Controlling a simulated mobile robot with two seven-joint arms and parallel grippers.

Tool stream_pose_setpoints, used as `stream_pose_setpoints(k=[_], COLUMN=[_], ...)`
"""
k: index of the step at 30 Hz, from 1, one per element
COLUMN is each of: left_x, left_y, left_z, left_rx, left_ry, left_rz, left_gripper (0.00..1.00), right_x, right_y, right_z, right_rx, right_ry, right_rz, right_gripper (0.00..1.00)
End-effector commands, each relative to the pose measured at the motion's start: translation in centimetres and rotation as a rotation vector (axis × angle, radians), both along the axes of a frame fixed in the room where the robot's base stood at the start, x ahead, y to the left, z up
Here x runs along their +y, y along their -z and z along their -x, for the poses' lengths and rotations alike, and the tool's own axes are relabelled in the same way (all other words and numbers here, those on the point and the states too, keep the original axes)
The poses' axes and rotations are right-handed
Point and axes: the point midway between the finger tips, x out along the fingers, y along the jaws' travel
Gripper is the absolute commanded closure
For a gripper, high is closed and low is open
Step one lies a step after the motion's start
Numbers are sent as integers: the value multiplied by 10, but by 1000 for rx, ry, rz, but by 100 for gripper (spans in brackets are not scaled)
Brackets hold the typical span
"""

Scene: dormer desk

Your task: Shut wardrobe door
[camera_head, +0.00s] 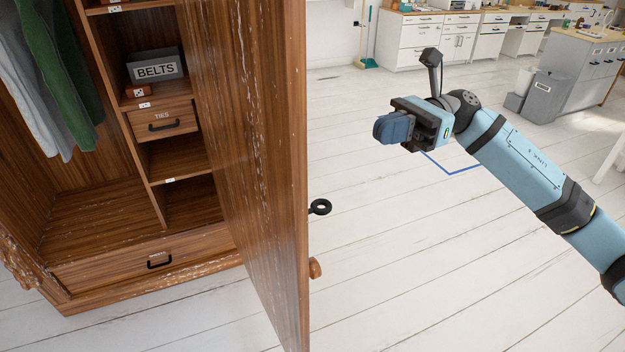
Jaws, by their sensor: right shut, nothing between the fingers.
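The wooden wardrobe door (245,150) stands open, swung out toward me, and I see its inner side and narrow edge. A wooden knob (315,268) and a dark ring-shaped handle or key (320,207) stick out past its edge on the outer side. The wardrobe (90,190) is on the left with its inside in view. My right gripper (382,129) is shut and empty, in the air to the right of the door and apart from it, with its blue fingers pointing left. My left gripper is not in view.
Inside the wardrobe are hanging clothes (60,65), a BELTS box (155,68), a TIES drawer (162,120) and a lower drawer (150,258). White cabinets (425,38), a grey bin (541,97) and a grey counter (580,70) stand far back. The white plank floor (420,270) right of the door is clear.

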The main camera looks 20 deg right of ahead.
Motion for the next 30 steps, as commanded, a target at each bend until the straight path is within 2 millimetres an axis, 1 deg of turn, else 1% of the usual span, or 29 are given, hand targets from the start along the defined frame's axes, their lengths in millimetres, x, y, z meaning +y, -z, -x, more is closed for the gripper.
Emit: stream_pose_setpoints(k=[2,4,8,15,21,25,30], left_x=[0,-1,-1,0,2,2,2], left_y=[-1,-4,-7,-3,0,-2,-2], left_z=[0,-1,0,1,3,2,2], left_rx=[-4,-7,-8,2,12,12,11], left_ry=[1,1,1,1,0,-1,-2], left_rz=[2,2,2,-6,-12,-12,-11], left_gripper=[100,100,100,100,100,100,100], right_x=[0,5,25,77,114,128,136], right_y=[0,-2,-2,-3,-3,-2,-1], right_z=[1,3,6,13,18,20,21], right_rx=[-27,-31,-30,-29,-27,-25,-25], right_ry=[-9,-11,-13,-14,-12,-10,-10], right_rz=[20,22,19,17,16,17,18], right_gripper=[100,100,100,100,100,100,100])
